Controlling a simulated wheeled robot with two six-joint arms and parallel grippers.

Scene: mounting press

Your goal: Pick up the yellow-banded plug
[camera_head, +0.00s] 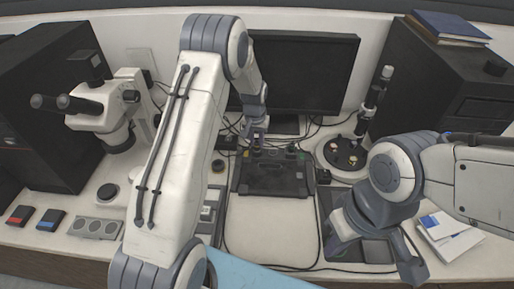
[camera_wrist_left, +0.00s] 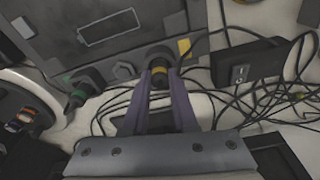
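The yellow-banded plug (camera_wrist_left: 158,72) is a dark plug with a yellow ring, seated in the edge of a dark panelled device (camera_wrist_left: 110,35) in the left wrist view. My left gripper (camera_wrist_left: 159,78) has one finger on each side of the plug. The plug fills the gap at the fingertips, but whether the fingers press on it cannot be told. In the head view the left gripper (camera_head: 256,141) is at the back edge of the device (camera_head: 272,180), and the plug is too small to make out. My right gripper (camera_head: 373,262) is open and empty at front right.
A green-banded plug (camera_wrist_left: 76,97) sits beside it in the same device. Loose cables and a black switch box (camera_wrist_left: 246,64) lie nearby. A monitor (camera_head: 305,75) stands behind, a microscope (camera_head: 100,105) at left and a round-based stand (camera_head: 342,155) at right.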

